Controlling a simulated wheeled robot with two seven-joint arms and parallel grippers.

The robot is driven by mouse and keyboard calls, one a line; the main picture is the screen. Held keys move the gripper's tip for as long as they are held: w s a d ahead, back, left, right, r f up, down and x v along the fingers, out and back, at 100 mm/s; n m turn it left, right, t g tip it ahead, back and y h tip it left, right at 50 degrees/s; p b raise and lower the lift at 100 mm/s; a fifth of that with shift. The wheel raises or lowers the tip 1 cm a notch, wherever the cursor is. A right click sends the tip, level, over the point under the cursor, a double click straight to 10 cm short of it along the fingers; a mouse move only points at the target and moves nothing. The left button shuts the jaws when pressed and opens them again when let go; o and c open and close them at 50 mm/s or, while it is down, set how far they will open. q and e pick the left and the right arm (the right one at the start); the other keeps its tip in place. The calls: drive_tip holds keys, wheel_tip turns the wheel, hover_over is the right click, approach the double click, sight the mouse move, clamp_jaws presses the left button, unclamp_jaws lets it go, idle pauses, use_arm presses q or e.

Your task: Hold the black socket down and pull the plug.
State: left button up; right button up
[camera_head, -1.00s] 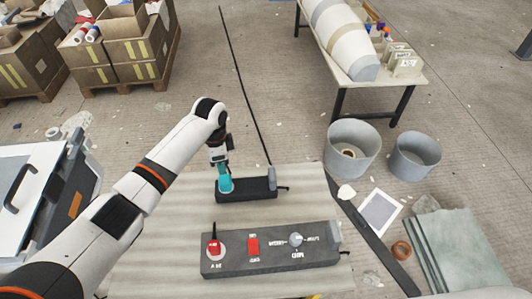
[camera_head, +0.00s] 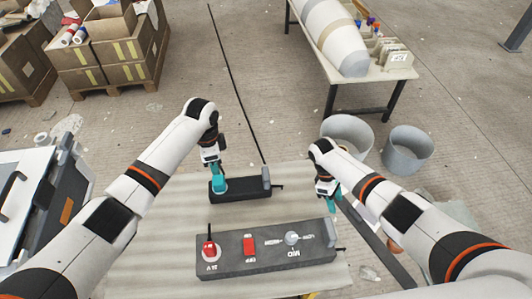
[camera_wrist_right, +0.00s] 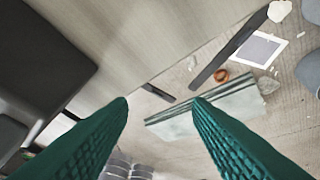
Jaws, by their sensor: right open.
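The black socket (camera_head: 242,188) is a small dark box on the pale table. An upright grey piece, seemingly the plug (camera_head: 266,178), stands at its right end, and a black cord runs from there across the floor. My left gripper (camera_head: 218,182) is at the socket's left end, its teal fingers down against or just over its top; I cannot tell whether they are parted. My right gripper (camera_head: 328,188) is to the right of the plug, apart from it. Its teal fingers are wide apart and empty in the right wrist view (camera_wrist_right: 162,104).
A larger dark control box (camera_head: 265,262) with a red switch, red button and grey knob lies nearer on the table (camera_head: 150,240). Two grey tubs (camera_head: 407,150) stand on the floor beyond. A dark box (camera_wrist_right: 40,60) fills the right wrist view's left.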

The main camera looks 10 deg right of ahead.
drive_tip(key=w+a+r+m+t+y, duration=0.1)
drive_tip(key=w+a+r+m, duration=0.1)
drive_tip(key=w+a+r, duration=0.3)
drive_tip(key=w+a+r+m+t, duration=0.1)
drive_tip(key=w+a+r, duration=0.15)
drive_tip(key=a, duration=0.45)
wheel_tip(320, 180, up, 6)
drive_tip(key=m+t+y, duration=0.2)
drive_tip(key=m, duration=0.5)
hover_over(266, 173)
drive_tip(key=shift+r, duration=0.15)
wheel_tip(266, 173, down, 12)
drive_tip(key=shift+r, duration=0.1)
